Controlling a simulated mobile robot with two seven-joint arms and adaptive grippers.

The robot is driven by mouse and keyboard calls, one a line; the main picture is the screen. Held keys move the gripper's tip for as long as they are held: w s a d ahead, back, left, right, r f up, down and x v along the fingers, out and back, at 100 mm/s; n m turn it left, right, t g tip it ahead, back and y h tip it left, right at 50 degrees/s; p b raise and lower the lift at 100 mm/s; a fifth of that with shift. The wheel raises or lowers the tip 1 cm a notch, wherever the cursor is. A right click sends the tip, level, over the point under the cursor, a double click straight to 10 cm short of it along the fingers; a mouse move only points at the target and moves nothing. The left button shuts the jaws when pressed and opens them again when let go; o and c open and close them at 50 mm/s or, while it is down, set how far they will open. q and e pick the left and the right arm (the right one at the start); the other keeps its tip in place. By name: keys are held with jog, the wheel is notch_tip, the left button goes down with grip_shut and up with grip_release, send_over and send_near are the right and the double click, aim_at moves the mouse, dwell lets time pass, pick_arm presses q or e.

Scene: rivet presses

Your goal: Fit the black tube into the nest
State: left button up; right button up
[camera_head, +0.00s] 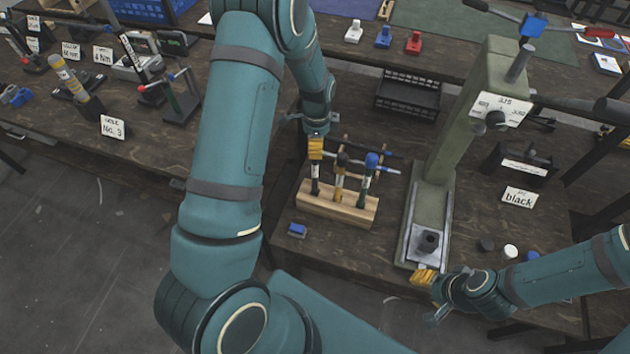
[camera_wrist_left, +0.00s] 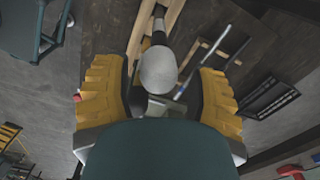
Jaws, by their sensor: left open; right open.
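A wooden rack (camera_head: 330,207) holds three upright tubes. The middle one is the black-topped tube (camera_head: 341,159); the right one has a blue top (camera_head: 372,161). The left tube (camera_head: 315,180) stands right under my left gripper (camera_head: 316,149), which hides its top. In the left wrist view a pale round-topped tube (camera_wrist_left: 158,70) lies between the spread yellow fingers of my left gripper (camera_wrist_left: 160,100); contact is not visible. The nest (camera_head: 428,241) is on the base plate of the green press, with a dark round part in it. My right gripper (camera_head: 424,277) is open at that plate's front edge.
The green press column (camera_head: 462,130) rises behind the nest. A sign reading "black" (camera_head: 520,197) stands to its right, near small black, white and blue caps (camera_head: 510,251). A small blue block (camera_head: 297,230) lies before the rack. A black crate (camera_head: 408,95) stands behind.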

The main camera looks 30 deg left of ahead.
pick_arm(q)
notch_tip(320, 180, down, 4)
jog(key=shift+s+a+f+b, duration=0.1)
jog(key=shift+s+a+b, duration=0.05)
jog(key=shift+b, duration=0.15)
jog(key=shift+o, duration=0.2)
grip_shut()
